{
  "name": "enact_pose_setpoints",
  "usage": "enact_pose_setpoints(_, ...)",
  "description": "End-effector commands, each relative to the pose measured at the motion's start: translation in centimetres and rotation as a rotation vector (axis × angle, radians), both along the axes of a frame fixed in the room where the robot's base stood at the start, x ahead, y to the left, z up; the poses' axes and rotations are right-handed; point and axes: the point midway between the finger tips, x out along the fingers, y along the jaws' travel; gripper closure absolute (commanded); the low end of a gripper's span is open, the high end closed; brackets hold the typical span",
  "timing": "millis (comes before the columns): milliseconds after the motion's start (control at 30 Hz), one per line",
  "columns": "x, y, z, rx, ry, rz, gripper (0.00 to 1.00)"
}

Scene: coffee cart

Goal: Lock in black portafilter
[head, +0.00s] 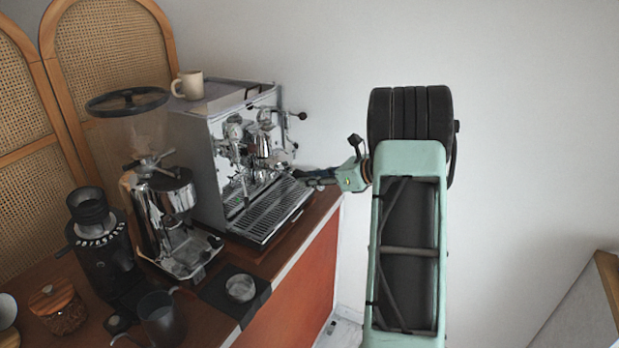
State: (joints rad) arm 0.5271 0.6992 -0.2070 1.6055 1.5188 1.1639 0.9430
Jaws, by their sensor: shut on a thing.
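The silver espresso machine (205,160) stands on the wooden counter, with its chrome group head (262,140) and drip tray (262,212) facing right. My gripper (314,178) reaches in from the right, level with the space between group head and drip tray. It is shut on a dark handle-like piece, which appears to be the black portafilter (297,174). The portafilter is small and dark here, and its basket cannot be made out clearly. I cannot tell whether it touches the group head.
A beige mug (188,84) stands on the machine. A chrome grinder (168,205), a black grinder (100,245), a dark pitcher (160,318) and a wooden-lidded jar (58,308) stand to the left. A tamping mat (215,294) lies near the front edge. Right of the counter is open.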

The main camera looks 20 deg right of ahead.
Motion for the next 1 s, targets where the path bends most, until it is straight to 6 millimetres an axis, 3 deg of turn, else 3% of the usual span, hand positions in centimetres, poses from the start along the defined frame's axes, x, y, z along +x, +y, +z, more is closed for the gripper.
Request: enact_pose_setpoints(1000, 1.0, -1.3, 0.3, 0.001, -0.004, 0.141, 1.0)
